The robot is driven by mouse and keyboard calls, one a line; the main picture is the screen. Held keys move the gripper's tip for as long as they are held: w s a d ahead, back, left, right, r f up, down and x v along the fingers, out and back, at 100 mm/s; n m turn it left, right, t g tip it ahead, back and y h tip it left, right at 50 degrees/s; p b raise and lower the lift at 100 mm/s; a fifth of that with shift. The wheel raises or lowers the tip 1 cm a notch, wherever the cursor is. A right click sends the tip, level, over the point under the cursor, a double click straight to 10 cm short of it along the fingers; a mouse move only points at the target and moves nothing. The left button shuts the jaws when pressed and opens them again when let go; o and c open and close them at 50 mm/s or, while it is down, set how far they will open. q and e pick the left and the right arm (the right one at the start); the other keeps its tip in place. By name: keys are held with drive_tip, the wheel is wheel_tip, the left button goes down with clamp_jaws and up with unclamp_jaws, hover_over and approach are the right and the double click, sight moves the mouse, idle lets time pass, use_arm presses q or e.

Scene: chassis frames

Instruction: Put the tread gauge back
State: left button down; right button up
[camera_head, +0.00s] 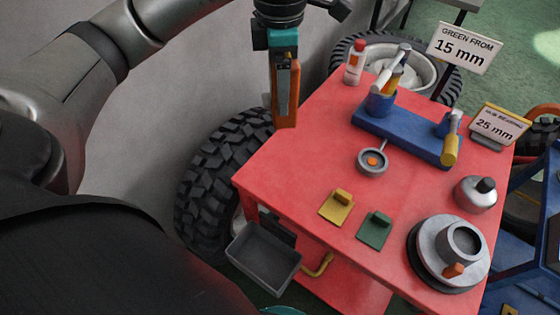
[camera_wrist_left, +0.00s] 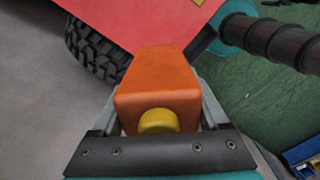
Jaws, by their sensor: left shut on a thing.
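My left gripper (camera_head: 284,104) points down at the table's far left corner and is shut on an orange block-like tool, which I take for the tread gauge (camera_head: 287,119). In the left wrist view the tool (camera_wrist_left: 158,85) sits between the two grey fingers, with a round yellow knob on its near end. It hangs beside the red table (camera_head: 285,190), over the tyre side; its exact height is hard to tell. Fingers hide part of it. My right gripper is not seen.
A blue rack (camera_head: 405,137) with cups of tools stands at the table's back. A dark tray (camera_head: 263,260) hangs at the front. The table's left part is clear.

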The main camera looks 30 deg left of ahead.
use_arm(q)
drive_tip(key=n, duration=0.1)
drive_tip(key=a+n, duration=0.1)
drive_tip(key=n, duration=0.2)
drive_tip(key=shift+w+a+f+n+b, duration=0.25)
drive_tip(key=shift+n+b, duration=0.05)
drive_tip(key=shift+f, duration=0.2)
wheel_tip(320, 180, down, 20)
drive_tip(key=b, duration=0.3)
drive_tip(key=shift+r+b, duration=0.2)
drive_tip(key=shift+b, duration=0.15)
drive_tip(key=shift+f, duration=0.2)
unclamp_jaws()
drive_tip(key=shift+r, duration=0.25)
wheel_tip(320, 180, up, 12)
drive_tip(key=shift+f+p, duration=0.1)
drive_tip(key=shift+p, duration=0.85)
